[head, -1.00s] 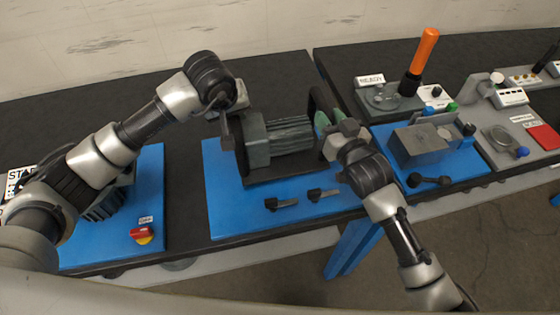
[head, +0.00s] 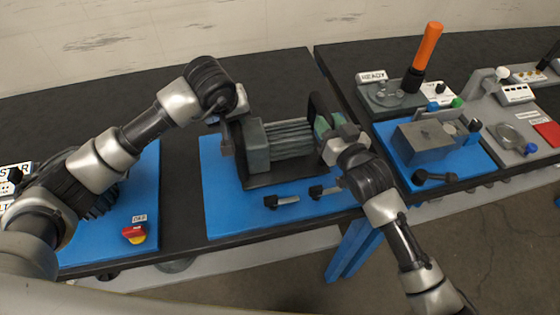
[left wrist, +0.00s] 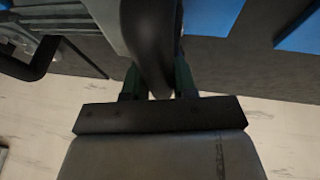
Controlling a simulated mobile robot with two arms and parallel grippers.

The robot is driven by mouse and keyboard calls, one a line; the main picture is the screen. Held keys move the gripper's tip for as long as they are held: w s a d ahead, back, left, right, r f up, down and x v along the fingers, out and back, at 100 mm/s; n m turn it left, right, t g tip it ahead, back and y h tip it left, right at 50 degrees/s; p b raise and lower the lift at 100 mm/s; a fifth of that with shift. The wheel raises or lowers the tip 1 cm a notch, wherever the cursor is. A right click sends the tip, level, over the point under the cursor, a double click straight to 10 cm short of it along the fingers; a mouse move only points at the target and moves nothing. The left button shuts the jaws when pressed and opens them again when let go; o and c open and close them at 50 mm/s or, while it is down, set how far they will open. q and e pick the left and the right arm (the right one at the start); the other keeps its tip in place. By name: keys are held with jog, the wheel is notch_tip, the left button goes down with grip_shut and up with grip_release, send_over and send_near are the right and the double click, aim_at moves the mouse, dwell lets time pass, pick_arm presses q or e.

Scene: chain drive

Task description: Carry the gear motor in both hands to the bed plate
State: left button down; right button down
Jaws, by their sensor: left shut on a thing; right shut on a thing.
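The gear motor (head: 288,138) is a grey ribbed body on a dark base with a black handle at each end. It is over the blue bed plate (head: 222,215) in the middle of the head view; I cannot tell whether it touches. My left gripper (head: 230,130) is shut on its left handle. In the left wrist view my left gripper's green fingers (left wrist: 158,82) close around the black handle (left wrist: 150,40). My right gripper (head: 328,135) is shut at the motor's right end, its fingers partly hidden by my wrist.
Two black-knobbed clamp levers (head: 282,201) lie on the plate's front part. A grey box (head: 424,141) and an orange post (head: 428,45) stand on the right table. The dark table behind the motor is clear.

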pick_arm(q)
jog(key=shift+w+f+b, duration=0.15)
jog(key=shift+f+b, duration=0.05)
jog(key=shift+b, duration=0.15)
pick_arm(e)
jog(key=shift+a+f, duration=0.1)
jog(key=shift+f, duration=0.15)
pick_arm(q)
jog(key=c, duration=1.3)
grip_release()
jog(key=shift+f, duration=0.3)
pick_arm(e)
jog(key=c, duration=1.2)
grip_release()
jog(key=shift+f, duration=0.35)
jog(key=shift+c, duration=0.2)
pick_arm(q)
jog(key=o, duration=0.4)
jog(key=shift+s+r, duration=0.2)
jog(key=shift+s, duration=0.2)
pick_arm(e)
jog(key=o, duration=0.4)
jog(key=shift+s+r, duration=0.25)
jog(key=shift+s, duration=0.05)
pick_arm(q)
jog(key=shift+w+f, duration=0.1)
pick_arm(e)
jog(key=shift+w+f, duration=0.1)
jog(key=shift+w, duration=0.05)
